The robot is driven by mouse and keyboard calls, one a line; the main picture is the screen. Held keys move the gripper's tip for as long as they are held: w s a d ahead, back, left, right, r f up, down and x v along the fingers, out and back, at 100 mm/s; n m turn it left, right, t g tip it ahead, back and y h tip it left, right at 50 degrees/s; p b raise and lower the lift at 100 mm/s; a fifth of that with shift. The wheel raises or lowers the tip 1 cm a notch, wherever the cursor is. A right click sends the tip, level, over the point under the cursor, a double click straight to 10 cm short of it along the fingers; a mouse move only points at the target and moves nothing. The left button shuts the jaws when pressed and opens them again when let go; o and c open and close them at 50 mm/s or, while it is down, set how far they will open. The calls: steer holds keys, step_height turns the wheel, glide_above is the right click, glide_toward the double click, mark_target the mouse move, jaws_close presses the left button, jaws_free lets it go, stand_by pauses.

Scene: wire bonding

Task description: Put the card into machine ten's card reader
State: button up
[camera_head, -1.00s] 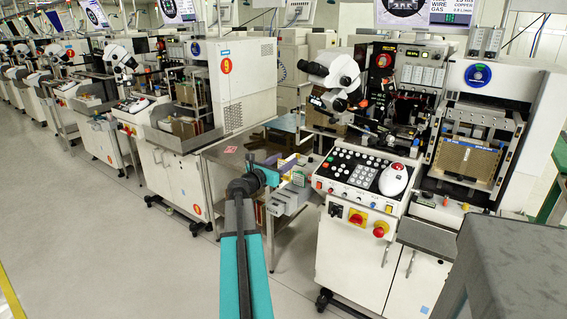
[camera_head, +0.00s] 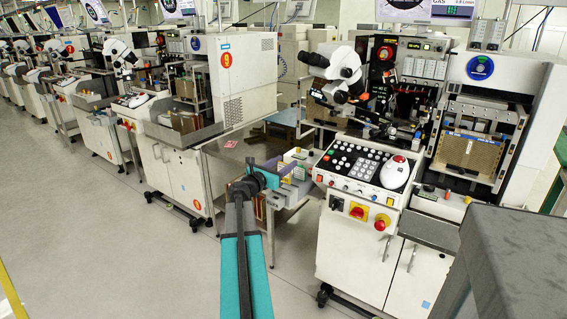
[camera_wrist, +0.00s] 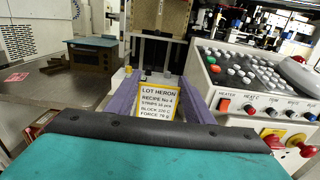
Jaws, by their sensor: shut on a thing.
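The card (camera_wrist: 159,103) is white with a yellow border and printed "LOT HERON RECIPE No 4". In the wrist view it stands between the purple fingers of my gripper (camera_wrist: 160,82), face toward the camera. My gripper is shut on it. In the head view my gripper (camera_head: 286,167) is left of the white bonding machine (camera_head: 352,240), at about control-panel height; the card is hard to make out there. No number ten is readable on this machine. I cannot pick out its card reader for certain.
Machine nine (camera_head: 244,85) and a grey table stand left. A dark grey surface (camera_head: 515,250) fills the lower right. Open floor lies left.

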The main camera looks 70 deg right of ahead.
mark_target(283, 189)
steer(key=shift+f+b, duration=0.4)
steer(key=shift+f, duration=0.45)
steer(key=shift+p, duration=0.45)
stand_by(1.5)
steer(key=shift+f+b, duration=1.8)
steer(key=shift+f, duration=1.25)
stand_by(1.1)
steer(key=o, duration=1.1)
steer(key=shift+a, duration=0.1)
